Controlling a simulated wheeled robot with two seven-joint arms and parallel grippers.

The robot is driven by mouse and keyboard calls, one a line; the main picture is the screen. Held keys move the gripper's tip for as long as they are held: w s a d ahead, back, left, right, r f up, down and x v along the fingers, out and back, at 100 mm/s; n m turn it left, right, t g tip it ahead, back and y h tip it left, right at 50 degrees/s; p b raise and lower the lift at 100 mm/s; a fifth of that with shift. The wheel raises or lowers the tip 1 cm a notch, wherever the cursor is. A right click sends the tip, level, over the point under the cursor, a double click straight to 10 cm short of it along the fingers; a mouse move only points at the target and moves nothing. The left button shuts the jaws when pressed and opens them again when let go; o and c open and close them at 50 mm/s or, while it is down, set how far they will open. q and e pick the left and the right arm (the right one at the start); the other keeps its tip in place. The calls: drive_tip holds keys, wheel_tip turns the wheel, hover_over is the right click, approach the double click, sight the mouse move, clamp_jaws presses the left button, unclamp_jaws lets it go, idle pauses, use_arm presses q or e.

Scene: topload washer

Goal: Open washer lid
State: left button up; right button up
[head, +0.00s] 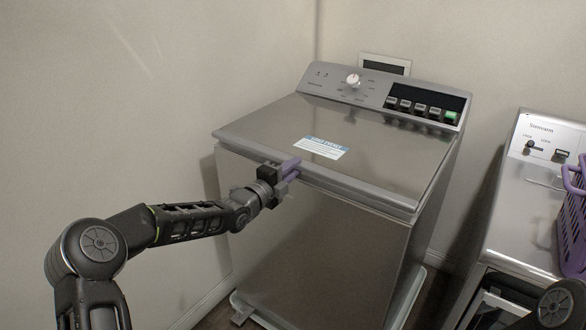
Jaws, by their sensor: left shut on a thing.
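The top-load washer (330,245) stands in the middle of the head view, with its grey lid (375,155) lying over the top. A blue and white label (320,147) is stuck near the lid's front edge. My left gripper (291,169), with purple fingers, is at the front edge of the lid, left of its middle. It is shut on the lid's edge; its fingertips partly hide the grip point. The lid looks down or nearly down; I cannot tell if there is a small gap. My right gripper is not in view.
The control panel (385,95) with a knob and several buttons rises behind the lid. A second appliance (520,215) stands at the right, with a purple basket (573,225) on it. Walls are close behind and left. A narrow gap separates the machines.

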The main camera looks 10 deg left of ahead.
use_arm(q)
clamp_jaws()
idle(0.8)
